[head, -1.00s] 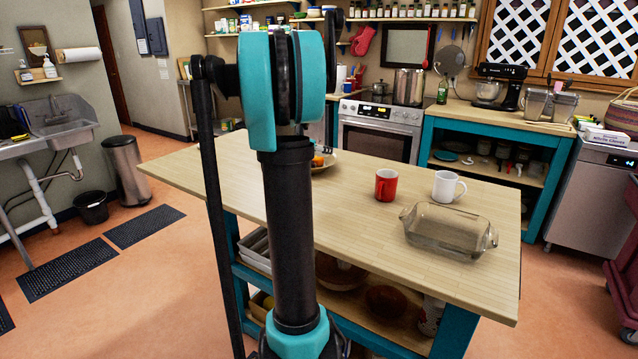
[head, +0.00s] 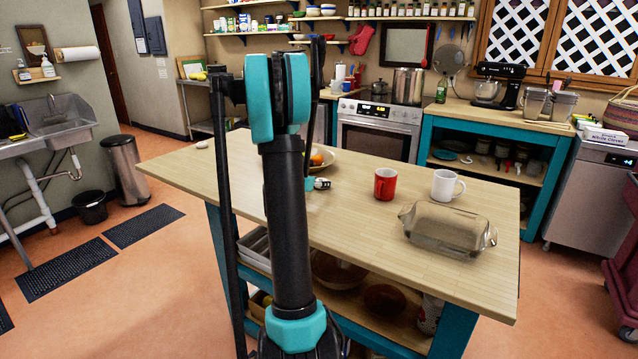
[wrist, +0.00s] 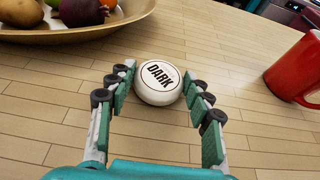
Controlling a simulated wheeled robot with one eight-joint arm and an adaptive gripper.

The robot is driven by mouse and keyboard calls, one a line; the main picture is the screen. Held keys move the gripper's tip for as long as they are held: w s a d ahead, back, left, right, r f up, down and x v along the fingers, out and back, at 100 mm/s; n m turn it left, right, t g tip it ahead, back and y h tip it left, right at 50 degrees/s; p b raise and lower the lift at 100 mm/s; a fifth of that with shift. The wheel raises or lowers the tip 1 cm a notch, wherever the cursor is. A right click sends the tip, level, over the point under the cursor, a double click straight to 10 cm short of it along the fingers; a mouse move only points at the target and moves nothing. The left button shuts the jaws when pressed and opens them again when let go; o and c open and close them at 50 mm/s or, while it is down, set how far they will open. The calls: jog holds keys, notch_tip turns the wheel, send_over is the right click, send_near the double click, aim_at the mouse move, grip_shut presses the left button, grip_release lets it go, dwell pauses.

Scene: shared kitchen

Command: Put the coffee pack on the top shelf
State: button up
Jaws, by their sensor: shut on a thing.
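The coffee pack (wrist: 158,82) is a small white round thing with "DARK" printed on its top. It shows in the wrist view between the fingers of my gripper (wrist: 160,76), which is shut on it, low over the wooden island top. In the head view my gripper (head: 319,184) is partly hidden behind my arm, near the bowl, and I cannot make out the pack there. Wall shelves hang at the back: an upper one (head: 262,5) with packs and bowls, and a lower one (head: 255,36). Which shelf is meant I cannot tell.
On the island (head: 355,225) stand a fruit bowl (head: 327,162), a red mug (head: 386,184), a white mug (head: 447,186) and a glass dish (head: 447,230). A small white thing (head: 202,144) lies at the far left edge. The stove (head: 378,133) stands behind.

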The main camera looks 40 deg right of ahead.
jog(key=shift+f, duration=0.1)
jog(key=o, duration=1)
